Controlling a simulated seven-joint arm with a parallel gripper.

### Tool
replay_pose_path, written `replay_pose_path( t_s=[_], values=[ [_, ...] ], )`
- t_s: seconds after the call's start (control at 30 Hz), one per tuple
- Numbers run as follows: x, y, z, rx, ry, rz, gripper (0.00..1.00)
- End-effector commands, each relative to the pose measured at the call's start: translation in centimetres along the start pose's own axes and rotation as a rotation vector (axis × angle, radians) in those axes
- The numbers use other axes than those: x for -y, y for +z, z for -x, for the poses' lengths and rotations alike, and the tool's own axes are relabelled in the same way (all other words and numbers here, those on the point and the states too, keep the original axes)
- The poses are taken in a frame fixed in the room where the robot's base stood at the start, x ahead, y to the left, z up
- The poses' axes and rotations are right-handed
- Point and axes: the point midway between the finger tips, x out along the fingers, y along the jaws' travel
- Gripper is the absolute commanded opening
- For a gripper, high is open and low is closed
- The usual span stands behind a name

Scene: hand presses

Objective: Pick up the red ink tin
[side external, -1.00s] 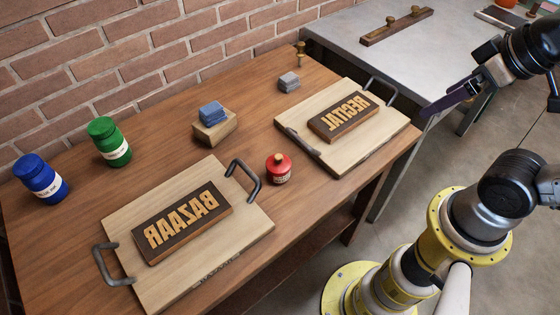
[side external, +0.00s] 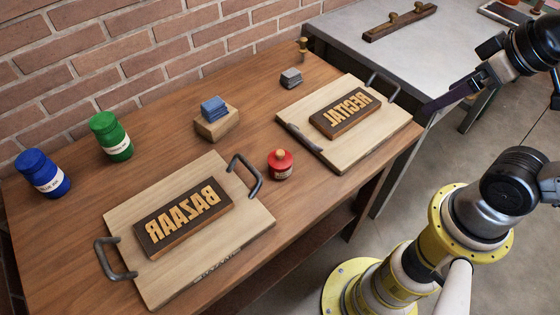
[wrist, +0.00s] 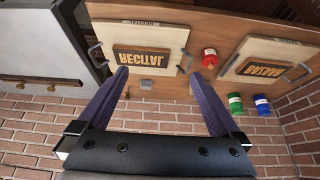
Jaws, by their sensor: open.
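The red ink tin (side external: 280,164) stands upright on the wooden bench between the two boards. It is a small red tin with a pale label and a tan knob on top. It also shows in the wrist view (wrist: 209,58), above and right of my right finger. My gripper (wrist: 158,76) is open and empty, its two purple fingers spread wide. In the side view my gripper (side external: 438,108) is at the right, beyond the bench's right end, well apart from the tin and higher up.
The BAZAAR board (side external: 122,213) and the RECITAL board (side external: 352,151), both with handles, flank the tin. Green (side external: 110,137) and blue (side external: 42,174) jars stand at the left. A brick wall (side external: 90,55) backs the bench.

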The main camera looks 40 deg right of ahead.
Motion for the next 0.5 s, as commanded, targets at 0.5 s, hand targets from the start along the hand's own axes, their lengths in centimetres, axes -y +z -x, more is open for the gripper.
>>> replay_pose_path(
  t_s=[0.5],
  values=[
    [0.7, -5.8, 1.1, -0.007, -0.022, -0.892, 1.00]
  ],
)
